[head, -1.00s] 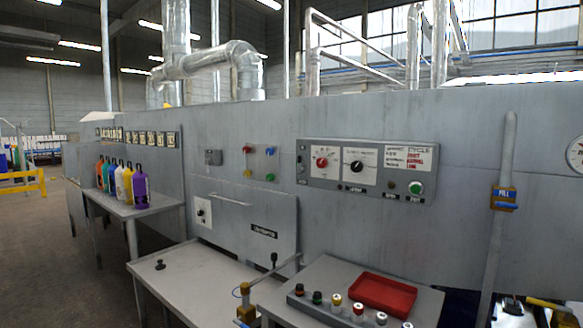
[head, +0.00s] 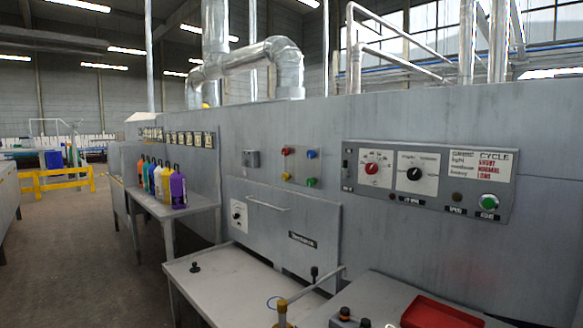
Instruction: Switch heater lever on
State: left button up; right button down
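No part labelled as the heater lever can be read. A grey wall panel (head: 328,195) carries a control panel (head: 430,205) with a red knob (head: 372,168), a black knob (head: 415,174), a green button (head: 489,202) and a small slide-like fitting (head: 347,166) at its left end. A black-knobbed stick (head: 314,274) stands at the table's back right. Which of these is the heater lever I cannot tell. Neither gripper is in view.
A side table (head: 195,205) holds several coloured bottles (head: 160,180). A white-topped table (head: 235,282) stands in front of a hatch with a handle (head: 268,204). A red tray (head: 440,313) is at lower right. Floor (head: 80,240) at left is clear up to a yellow barrier (head: 60,183).

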aim_at(345, 175)
jog(key=u, duration=0.05)
jog(key=i, duration=1)
jog(key=z, duration=1.95)
jog(key=k, duration=0.6)
jog(key=z, duration=0.05)
